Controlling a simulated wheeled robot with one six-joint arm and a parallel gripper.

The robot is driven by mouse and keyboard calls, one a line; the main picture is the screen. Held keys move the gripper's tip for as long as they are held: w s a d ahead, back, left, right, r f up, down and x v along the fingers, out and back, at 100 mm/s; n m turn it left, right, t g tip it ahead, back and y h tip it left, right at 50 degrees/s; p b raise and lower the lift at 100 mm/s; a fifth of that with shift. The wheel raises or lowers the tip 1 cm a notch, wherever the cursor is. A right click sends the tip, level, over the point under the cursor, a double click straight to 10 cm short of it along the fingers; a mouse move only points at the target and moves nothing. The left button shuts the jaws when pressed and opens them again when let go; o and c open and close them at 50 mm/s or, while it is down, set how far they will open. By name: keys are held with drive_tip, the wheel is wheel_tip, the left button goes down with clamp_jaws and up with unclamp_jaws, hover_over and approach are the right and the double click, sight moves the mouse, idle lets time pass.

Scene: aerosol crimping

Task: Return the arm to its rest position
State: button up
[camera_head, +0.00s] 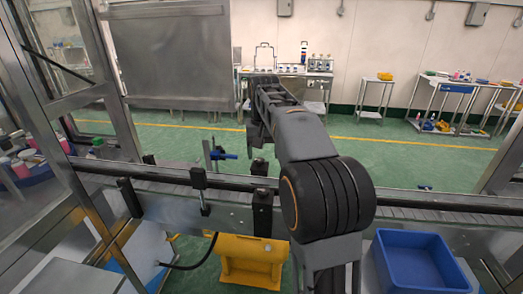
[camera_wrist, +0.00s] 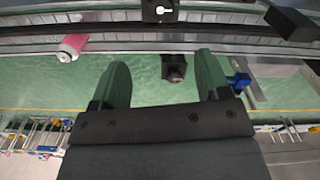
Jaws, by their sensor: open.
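My gripper shows in the wrist view (camera_wrist: 160,80), with its two fingers spread apart and nothing between them. In the head view, my arm reaches forward over the conveyor (camera_head: 440,205), and the gripper end is mostly hidden behind my own arm links. In the wrist view, the conveyor (camera_wrist: 120,30) runs across the top, beyond the fingertips. A pink-topped can (camera_wrist: 72,46) shows at the upper left of the wrist view, apart from the gripper.
A blue bin (camera_head: 415,262) is at the lower right. A yellow block-like part (camera_head: 250,262) is below the conveyor. A metal-framed machine (camera_head: 65,110) stands at left. Work tables (camera_head: 290,70) line the back wall. Green floor (camera_head: 400,155) beyond the conveyor is open.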

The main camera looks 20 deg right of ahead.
drive_tip(key=shift+n+t, duration=0.5)
drive_tip(key=shift+n, duration=0.1)
drive_tip(key=f, duration=0.3)
drive_tip(key=s+a+f, duration=0.1)
drive_tip(key=f, duration=0.1)
drive_tip(key=shift+f, duration=0.35)
drive_tip(key=s+a+f+n+t, duration=0.1)
drive_tip(key=s+a, duration=0.3)
drive_tip(key=s, duration=0.5)
drive_tip(key=s+a+f+n+t, duration=0.2)
drive_tip(key=s+a+f, duration=0.2)
drive_tip(key=s, duration=0.5)
drive_tip(key=shift+a+f, duration=0.25)
drive_tip(key=shift+a, duration=0.35)
